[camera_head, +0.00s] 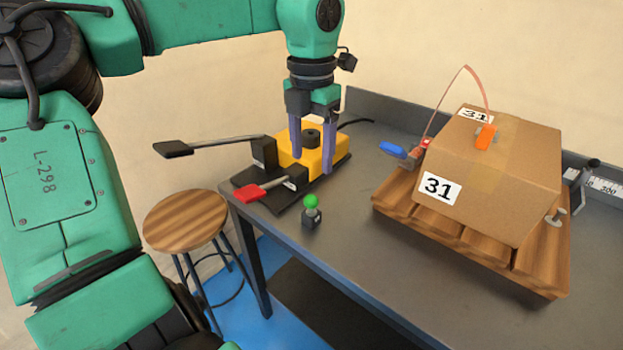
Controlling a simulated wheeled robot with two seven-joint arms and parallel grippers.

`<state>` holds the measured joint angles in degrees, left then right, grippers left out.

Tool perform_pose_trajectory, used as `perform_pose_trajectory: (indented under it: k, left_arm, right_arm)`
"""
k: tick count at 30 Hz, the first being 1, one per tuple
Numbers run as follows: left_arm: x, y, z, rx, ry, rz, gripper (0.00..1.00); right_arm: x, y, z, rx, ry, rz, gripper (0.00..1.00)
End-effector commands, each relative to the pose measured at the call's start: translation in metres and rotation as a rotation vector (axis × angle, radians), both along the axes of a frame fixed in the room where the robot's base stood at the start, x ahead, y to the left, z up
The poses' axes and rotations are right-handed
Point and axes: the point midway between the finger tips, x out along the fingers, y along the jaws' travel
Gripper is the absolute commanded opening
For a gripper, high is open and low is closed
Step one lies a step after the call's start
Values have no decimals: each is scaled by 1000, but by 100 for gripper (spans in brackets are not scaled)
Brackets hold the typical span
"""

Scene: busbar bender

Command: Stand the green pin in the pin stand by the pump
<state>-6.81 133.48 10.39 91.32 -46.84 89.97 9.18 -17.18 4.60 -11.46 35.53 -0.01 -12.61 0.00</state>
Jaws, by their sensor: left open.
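The green pin (311,201) has a round green head and stands upright in a small dark block, the pin stand (312,222), near the table's left front edge. The pump (331,157) is a yellow body on a dark base behind the pin, with a long black-ended lever and a short red-ended lever. My left gripper (312,163) is open and points down over the pump, above and behind the green pin. Its two purple fingers are apart with nothing clearly held between them. They hide part of the yellow body. My right gripper is not in view.
A cardboard box (500,180) marked 31 sits on a wooden pallet (440,228) at the right, with a blue-handled clamp (393,149) beside it. A round wooden stool (186,220) stands left of the grey table (380,270). The table's front middle is clear.

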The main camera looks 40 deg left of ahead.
Motion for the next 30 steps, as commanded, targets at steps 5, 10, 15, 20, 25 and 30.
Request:
perform_pose_trajectory:
  k: [5, 10, 15, 20, 25, 30]
  left_arm:
    - [0, 0, 36, 1, -1, 1, 72]
    - [0, 0, 42, -1, 1, -2, 72]
    - [0, 0, 42, -1, 1, -2, 72]
    - [0, 0, 42, -1, 1, -1, 72]
    - [0, 0, 41, -1, 1, -1, 72]
    - [0, 0, 41, -1, 1, -1, 72]
  right_arm:
    - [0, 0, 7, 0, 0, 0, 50]
    - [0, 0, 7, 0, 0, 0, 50]
    - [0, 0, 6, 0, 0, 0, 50]
    - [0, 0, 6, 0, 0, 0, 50]
    - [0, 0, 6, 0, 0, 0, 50]
    - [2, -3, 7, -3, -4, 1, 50]
